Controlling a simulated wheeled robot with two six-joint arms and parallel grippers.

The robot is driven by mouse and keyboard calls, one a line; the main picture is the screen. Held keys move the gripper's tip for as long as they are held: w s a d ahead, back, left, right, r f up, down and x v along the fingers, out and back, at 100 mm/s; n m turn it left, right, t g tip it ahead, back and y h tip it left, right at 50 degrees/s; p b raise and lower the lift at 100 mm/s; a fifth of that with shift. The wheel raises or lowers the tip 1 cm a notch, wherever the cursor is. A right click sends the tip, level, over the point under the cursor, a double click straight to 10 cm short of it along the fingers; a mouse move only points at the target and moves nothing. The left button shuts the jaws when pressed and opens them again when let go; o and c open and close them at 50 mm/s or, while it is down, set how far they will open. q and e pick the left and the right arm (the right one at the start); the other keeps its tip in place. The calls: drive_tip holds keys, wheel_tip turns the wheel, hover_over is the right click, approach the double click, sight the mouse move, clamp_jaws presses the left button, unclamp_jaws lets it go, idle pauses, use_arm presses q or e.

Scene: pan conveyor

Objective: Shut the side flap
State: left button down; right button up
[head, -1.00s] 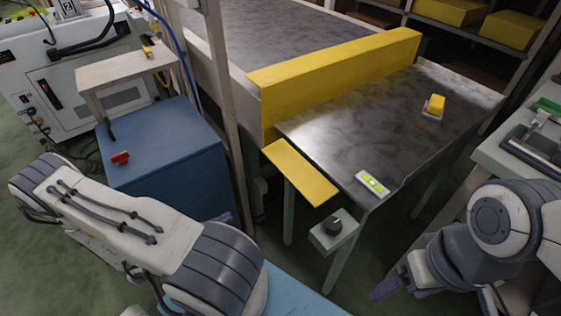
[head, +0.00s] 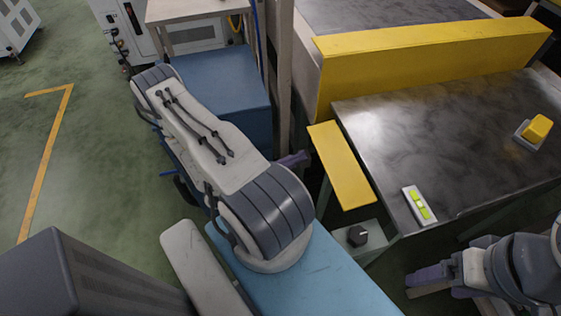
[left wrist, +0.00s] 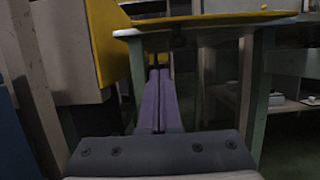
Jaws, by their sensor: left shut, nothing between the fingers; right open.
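The side flap (head: 342,166) is a narrow yellow panel sticking out flat along the left edge of the metal table (head: 410,150). In the left wrist view, a yellow strip that looks like the flap's edge (left wrist: 210,20) runs across the top. My left gripper (head: 300,157) is shut and empty, just left of the flap in the head view. Its purple fingers (left wrist: 159,75) point forward below the yellow strip; I cannot tell whether they touch anything. My right gripper (head: 428,281) is open at the lower right, apart from the flap.
A tall yellow barrier (head: 420,65) stands along the table's back. A small level (head: 419,205) and a yellow-topped block (head: 535,129) are on the table. A dark knob on a box (head: 357,236) sits below the flap. A blue cabinet (head: 225,95) stands behind my left arm.

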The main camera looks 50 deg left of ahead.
use_arm(q)
drive_tip(key=shift+w+d+r, duration=0.2)
drive_tip(key=shift+w+r, duration=0.25)
drive_tip(key=shift+r, duration=0.4)
drive_tip(key=shift+w+d+r, duration=0.2)
drive_tip(key=shift+w+r, duration=0.2)
drive_tip(key=shift+r, duration=0.45)
drive_tip(key=shift+w+d+r, duration=0.2)
drive_tip(key=shift+w+r, duration=0.25)
drive_tip(key=shift+r, duration=0.4)
